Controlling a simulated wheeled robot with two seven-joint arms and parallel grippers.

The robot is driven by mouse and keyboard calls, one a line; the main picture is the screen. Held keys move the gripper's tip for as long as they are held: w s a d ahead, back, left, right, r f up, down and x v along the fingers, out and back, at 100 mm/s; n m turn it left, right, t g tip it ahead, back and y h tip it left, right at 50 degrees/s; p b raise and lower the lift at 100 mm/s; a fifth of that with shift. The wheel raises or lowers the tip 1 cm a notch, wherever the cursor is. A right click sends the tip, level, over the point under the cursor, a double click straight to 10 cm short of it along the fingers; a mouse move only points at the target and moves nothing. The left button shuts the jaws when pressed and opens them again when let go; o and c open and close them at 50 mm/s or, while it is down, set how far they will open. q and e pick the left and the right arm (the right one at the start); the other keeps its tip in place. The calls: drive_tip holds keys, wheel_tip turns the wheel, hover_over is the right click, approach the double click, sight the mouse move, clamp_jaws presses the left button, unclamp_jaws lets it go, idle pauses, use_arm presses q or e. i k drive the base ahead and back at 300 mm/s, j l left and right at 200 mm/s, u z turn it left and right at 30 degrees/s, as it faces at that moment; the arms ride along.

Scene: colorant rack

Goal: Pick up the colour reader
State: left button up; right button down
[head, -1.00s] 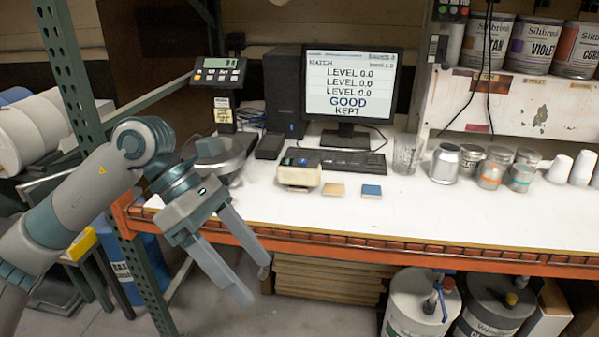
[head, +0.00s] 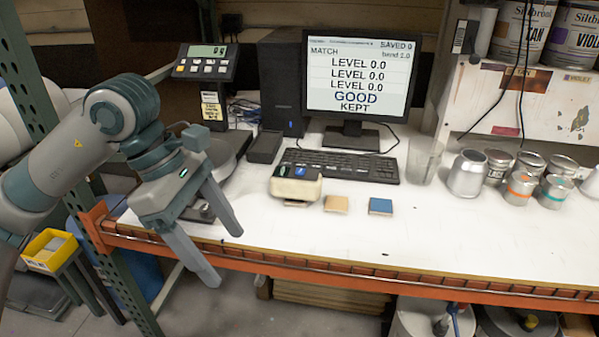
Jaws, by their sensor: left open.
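The colour reader (head: 296,184) is a small cream box with a dark top and a blue patch on it. It sits on the white bench in front of the keyboard. My left gripper (head: 229,258) is open and empty, its two fingers pointing down and right at the bench's front edge. It is to the left of the reader and nearer to me, apart from it. My right gripper is not in view.
A tan chip (head: 336,204) and a blue chip (head: 381,206) lie right of the reader. Behind are the keyboard (head: 340,165), monitor (head: 357,75) and scale display (head: 206,63). A glass (head: 424,160) and metal cans (head: 467,174) stand right. The front bench top is clear.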

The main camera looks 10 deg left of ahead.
sight(283, 182)
drive_tip(key=i, duration=1.3)
